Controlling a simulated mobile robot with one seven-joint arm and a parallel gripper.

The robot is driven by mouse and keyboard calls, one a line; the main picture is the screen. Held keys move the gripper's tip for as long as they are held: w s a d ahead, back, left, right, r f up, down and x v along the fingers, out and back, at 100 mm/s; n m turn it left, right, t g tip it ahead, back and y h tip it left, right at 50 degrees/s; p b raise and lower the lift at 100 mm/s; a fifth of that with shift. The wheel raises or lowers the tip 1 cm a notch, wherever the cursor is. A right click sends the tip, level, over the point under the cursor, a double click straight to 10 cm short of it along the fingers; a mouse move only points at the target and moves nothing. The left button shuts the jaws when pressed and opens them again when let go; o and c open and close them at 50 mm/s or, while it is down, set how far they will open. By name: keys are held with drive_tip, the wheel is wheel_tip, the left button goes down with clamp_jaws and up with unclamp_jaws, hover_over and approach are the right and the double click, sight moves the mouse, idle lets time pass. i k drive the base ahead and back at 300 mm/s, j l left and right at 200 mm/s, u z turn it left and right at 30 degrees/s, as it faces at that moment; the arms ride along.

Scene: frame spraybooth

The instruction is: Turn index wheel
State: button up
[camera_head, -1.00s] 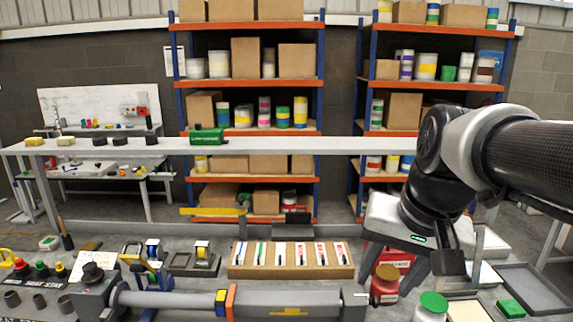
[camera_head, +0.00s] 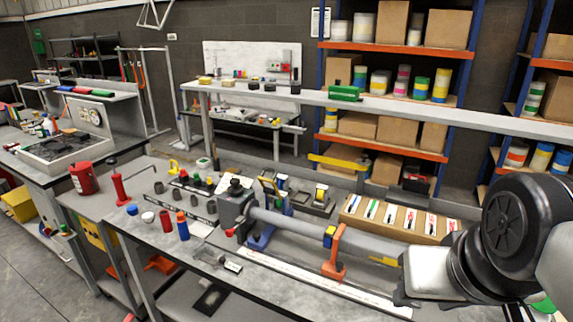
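No part is plainly marked as the index wheel. A grey headstock (camera_head: 232,212) with a black knob (camera_head: 235,186) on top stands on the bench at the left end of a long grey tube (camera_head: 290,228). A small red knob (camera_head: 230,232) sits low on the headstock. An orange clamp stand (camera_head: 335,255) supports the tube further right. My gripper (camera_head: 403,290) is at the lower right, by the tube's right end and well apart from the headstock. Its fingers are not clear, and I cannot tell whether it touches the tube.
A wooden rack of marker-like items (camera_head: 398,218) lies behind the tube. Red and blue cylinders (camera_head: 182,226) and a small clamp (camera_head: 222,258) stand at the bench's left front. A pale rail (camera_head: 400,107) crosses behind. A second bench (camera_head: 62,150) with a round dial (camera_head: 88,115) is at far left.

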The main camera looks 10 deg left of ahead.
sight(235, 189)
drive_tip(key=k+u, duration=0.15)
drive_tip(key=u, duration=0.3)
drive_tip(key=k+j+u, duration=0.1)
drive_tip(key=u, duration=0.35)
drive_tip(key=i+j, duration=0.2)
drive_tip(key=j, duration=0.15)
drive_tip(key=i+j+z, duration=0.15)
drive_tip(key=i+j, duration=0.3)
drive_tip(key=j, duration=0.25)
drive_tip(key=i+j+z, duration=0.15)
drive_tip(key=j, duration=0.2)
drive_tip(key=i+j, duration=0.25)
drive_tip(key=j, duration=0.15)
drive_tip(key=z, duration=0.05)
